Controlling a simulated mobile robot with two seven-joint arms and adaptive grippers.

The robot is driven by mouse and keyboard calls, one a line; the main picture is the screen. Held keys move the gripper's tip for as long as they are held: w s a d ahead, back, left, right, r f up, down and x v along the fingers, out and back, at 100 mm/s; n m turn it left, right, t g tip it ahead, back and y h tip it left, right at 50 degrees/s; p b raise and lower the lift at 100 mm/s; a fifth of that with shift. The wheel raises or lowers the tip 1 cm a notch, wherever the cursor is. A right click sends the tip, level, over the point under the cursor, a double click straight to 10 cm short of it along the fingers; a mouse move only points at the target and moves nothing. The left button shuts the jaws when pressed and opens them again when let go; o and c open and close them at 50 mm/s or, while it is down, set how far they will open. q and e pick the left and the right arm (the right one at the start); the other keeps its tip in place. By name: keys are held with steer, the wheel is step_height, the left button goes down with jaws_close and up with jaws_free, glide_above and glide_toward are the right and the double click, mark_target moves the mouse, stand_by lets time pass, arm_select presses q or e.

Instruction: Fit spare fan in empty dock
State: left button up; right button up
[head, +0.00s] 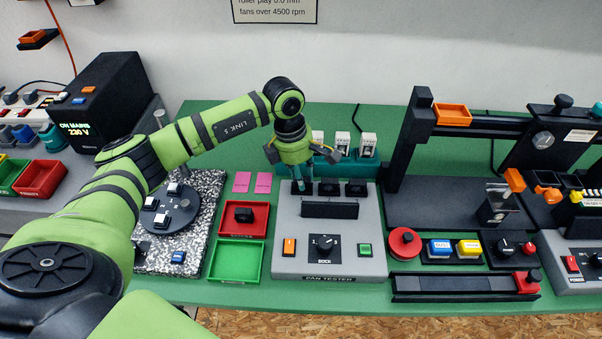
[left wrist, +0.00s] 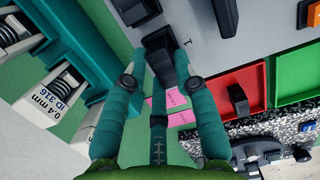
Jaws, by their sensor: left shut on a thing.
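The grey fan tester (head: 290,255) stands on the green bench, with a row of dark fan docks along its back. My left gripper (head: 302,184) is at the leftmost dock. Its teal fingers are shut on a black fan (left wrist: 160,42), beside the printed "1" in the left wrist view. I cannot tell whether this fan is fully seated. Two black fans (head: 328,188) (head: 356,188) sit in the row to its right. Another black fan (head: 243,215) lies in the red tray (head: 230,229). The green tray (head: 236,252) is empty. My right gripper is out of view.
A teal rack (head: 343,170) with white labelled parts stands close behind the tester. Pink notes (head: 252,183) lie to the left, near a speckled slab (head: 204,187). A black gantry (head: 440,205) and a red button (head: 405,242) stand to the right.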

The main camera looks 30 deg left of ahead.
arm_select(q)
steer(key=shift+f, duration=0.1)
steer(key=o, duration=1)
steer(key=r, duration=0.4)
steer(key=a+r, duration=0.1)
steer(key=r, duration=0.7)
steer(key=shift+s+a, duration=0.35)
steer(key=shift+s, duration=0.05)
